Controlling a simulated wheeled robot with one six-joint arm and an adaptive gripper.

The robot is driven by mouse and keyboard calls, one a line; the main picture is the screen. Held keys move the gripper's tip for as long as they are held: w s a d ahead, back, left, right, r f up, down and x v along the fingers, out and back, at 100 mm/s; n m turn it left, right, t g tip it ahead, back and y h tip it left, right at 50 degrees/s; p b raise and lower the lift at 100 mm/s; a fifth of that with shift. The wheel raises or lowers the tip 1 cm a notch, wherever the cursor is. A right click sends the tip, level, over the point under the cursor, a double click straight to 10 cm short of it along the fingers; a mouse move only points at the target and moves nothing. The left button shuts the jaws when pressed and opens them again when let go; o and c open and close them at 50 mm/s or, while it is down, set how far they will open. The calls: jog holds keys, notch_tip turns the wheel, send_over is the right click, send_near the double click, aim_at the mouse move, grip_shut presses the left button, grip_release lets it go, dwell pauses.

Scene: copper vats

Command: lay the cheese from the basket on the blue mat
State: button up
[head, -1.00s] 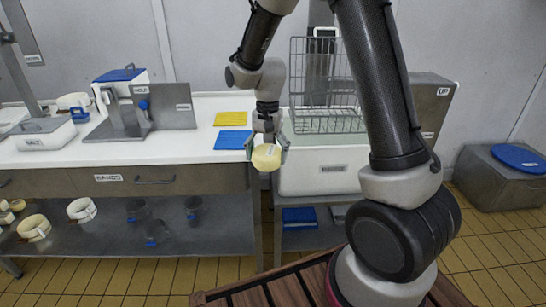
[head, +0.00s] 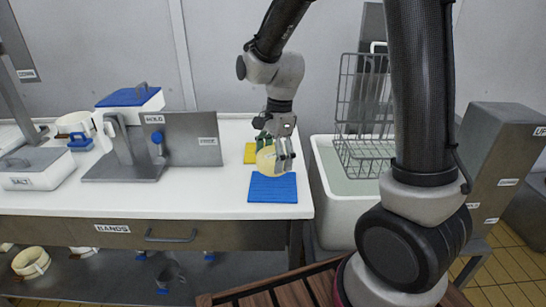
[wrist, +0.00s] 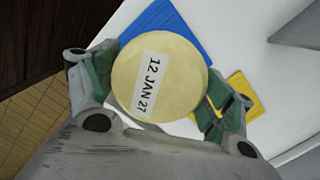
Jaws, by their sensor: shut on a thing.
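A round pale-yellow cheese (head: 267,160) is held between the fingers of my gripper (head: 275,152). In the wrist view the cheese (wrist: 158,78) carries a white label reading "12 JAN 27", and my gripper (wrist: 155,100) is shut on it from both sides. The blue mat (head: 272,190) lies on the white counter near its right front corner. In the head view the cheese overlaps the mat's back edge; I cannot tell how high above it is. In the wrist view the cheese hides part of the blue mat (wrist: 160,22). The wire basket (head: 365,115) hangs at the right, above a white basin.
A yellow mat (head: 250,153) lies just behind the blue mat. A grey metal stand marked "HOLD" (head: 185,140) and a blue-lidded box (head: 130,97) stand to the left. The white basin (head: 330,200) is at the right of the counter. The counter (head: 150,198) left of the mat is clear.

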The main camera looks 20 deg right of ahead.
jog(key=shift+w+f, duration=0.1)
jog(key=shift+f, duration=2.1)
jog(key=shift+f, duration=0.75)
jog(key=o, duration=1.3)
jog(key=shift+c, duration=0.2)
jog(key=shift+r, duration=0.1)
jog(key=shift+r, duration=3.4)
